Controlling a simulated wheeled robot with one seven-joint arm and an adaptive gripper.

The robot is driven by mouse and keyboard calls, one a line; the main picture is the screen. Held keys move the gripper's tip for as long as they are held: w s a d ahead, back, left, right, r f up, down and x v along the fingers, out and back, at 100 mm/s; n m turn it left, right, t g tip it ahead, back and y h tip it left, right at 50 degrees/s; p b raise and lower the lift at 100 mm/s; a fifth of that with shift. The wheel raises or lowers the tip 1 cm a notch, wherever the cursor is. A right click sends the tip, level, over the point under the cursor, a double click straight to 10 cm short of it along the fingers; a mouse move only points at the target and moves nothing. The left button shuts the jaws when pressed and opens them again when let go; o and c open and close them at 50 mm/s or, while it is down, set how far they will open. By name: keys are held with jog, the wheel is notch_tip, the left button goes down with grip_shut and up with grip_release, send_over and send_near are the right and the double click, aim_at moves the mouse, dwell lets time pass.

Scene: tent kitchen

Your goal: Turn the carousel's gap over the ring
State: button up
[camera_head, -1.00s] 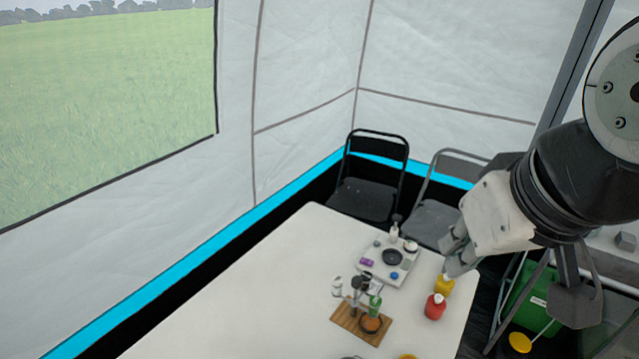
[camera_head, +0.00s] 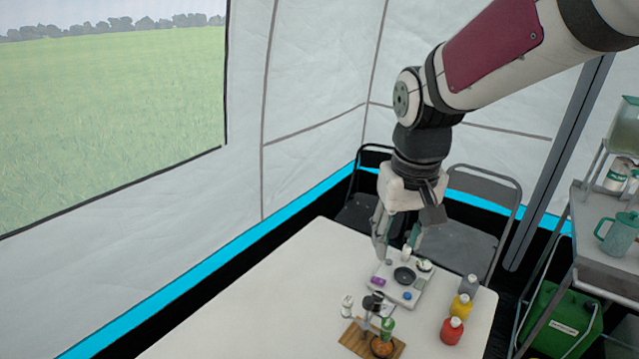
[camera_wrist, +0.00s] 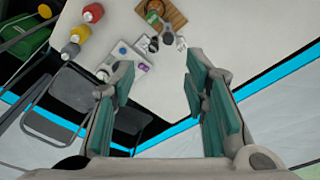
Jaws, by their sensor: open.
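A pale square board (camera_head: 424,283) lies near the far end of the white table. A dark round disc (camera_head: 404,275), possibly the carousel, sits at its middle. Around it are a purple piece (camera_head: 378,281), a blue knob (camera_head: 407,295) and a white bottle-like post (camera_head: 406,253). The gap and the ring cannot be made out. My gripper (camera_head: 396,246) is open and empty, pointing down above the board's far left side. In the wrist view the board (camera_wrist: 116,52) is partly hidden by the left finger, and the purple piece (camera_wrist: 143,68) shows between the fingers.
Grey, yellow (camera_head: 461,306) and red (camera_head: 452,330) bottles stand right of the board. A wooden board (camera_head: 352,338) with a green-topped item and shakers is nearer. Chairs (camera_head: 455,245) stand behind the table. The table's left part is clear.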

jog(key=g, duration=0.2)
send_near(369, 300)
notch_tip(369, 300, down, 9)
jog(key=shift+s+d+f, duration=0.1)
jog(key=shift+s+f, duration=0.05)
grip_shut()
dwell(0.3)
